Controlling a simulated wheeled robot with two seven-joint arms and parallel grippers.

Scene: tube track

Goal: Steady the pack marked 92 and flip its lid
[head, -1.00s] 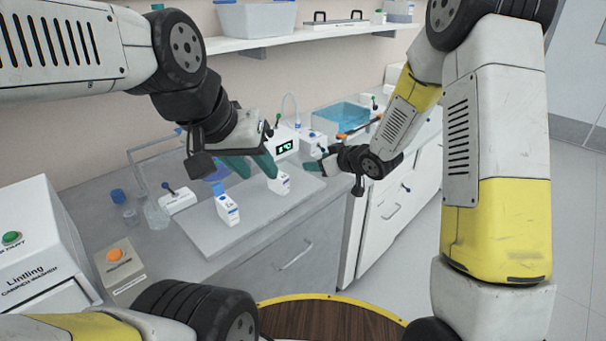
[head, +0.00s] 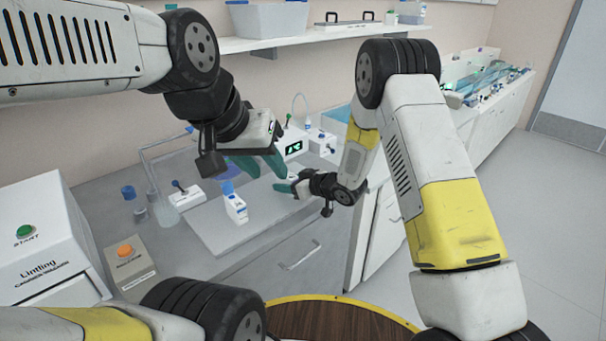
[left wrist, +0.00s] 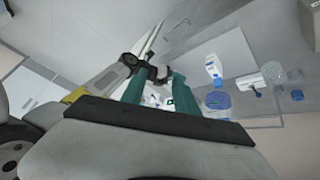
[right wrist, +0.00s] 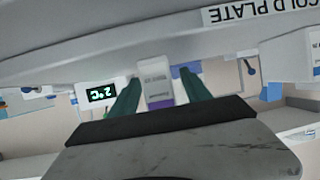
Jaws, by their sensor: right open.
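A second white pack (right wrist: 156,82) with a purple band stands between the fingers of my right gripper (right wrist: 157,92); contact cannot be told. In the head view my right gripper (head: 288,184) largely hides this pack. My right gripper is open. My left gripper (head: 258,165) is open and empty, above and behind the packs. I cannot read the number 92 on either pack.
A white unit with a green display (head: 293,146) stands behind the plate (head: 205,232). Bottles and a beaker (head: 163,211) stand left of it. An orange-button box (head: 128,262) and a white START machine (head: 45,235) are at the left. A shelf (head: 290,40) runs above.

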